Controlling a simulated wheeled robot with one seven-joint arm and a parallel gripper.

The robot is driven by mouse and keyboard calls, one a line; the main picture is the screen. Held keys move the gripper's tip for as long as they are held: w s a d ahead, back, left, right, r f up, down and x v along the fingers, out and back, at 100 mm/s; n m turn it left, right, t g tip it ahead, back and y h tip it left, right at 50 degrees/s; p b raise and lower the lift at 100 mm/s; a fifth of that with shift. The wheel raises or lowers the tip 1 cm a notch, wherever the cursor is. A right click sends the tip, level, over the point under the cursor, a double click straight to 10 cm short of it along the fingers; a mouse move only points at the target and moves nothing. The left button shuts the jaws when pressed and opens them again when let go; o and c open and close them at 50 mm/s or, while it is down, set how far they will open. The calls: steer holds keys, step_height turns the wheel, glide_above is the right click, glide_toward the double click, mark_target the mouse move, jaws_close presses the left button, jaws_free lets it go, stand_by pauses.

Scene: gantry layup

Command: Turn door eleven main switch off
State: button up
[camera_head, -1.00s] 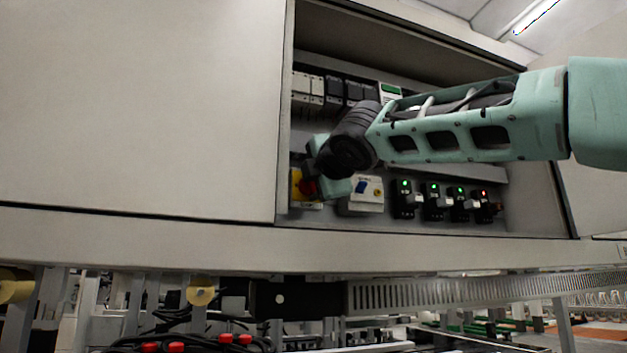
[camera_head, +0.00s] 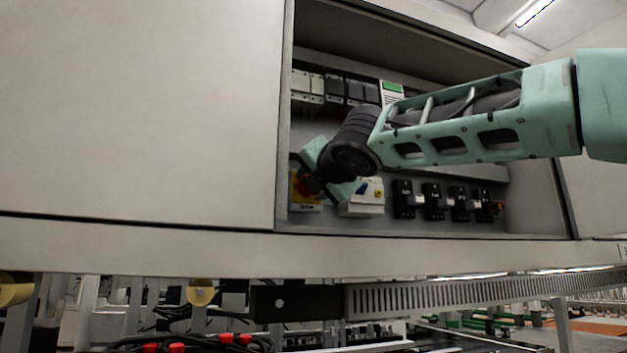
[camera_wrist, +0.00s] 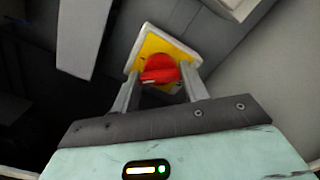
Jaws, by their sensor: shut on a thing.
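The main switch is a red rotary knob (camera_wrist: 158,70) on a yellow plate (camera_wrist: 150,45), mounted low at the left end inside the open cabinet. In the head view its yellow plate (camera_head: 296,190) shows partly behind my gripper (camera_head: 310,186). In the wrist view my gripper (camera_wrist: 160,88) has one finger on each side of the red knob and is shut on it. The knob's handle lies nearly level across the wrist picture, slightly tilted.
Breakers (camera_head: 335,88) line the row above. The cabinet's left panel (camera_head: 140,110) borders the opening closely.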

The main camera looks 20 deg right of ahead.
steer(key=shift+f+n+p, duration=0.1)
steer(key=shift+n+p, duration=1.85)
steer(key=shift+n, duration=2.85)
steer(key=o, duration=1)
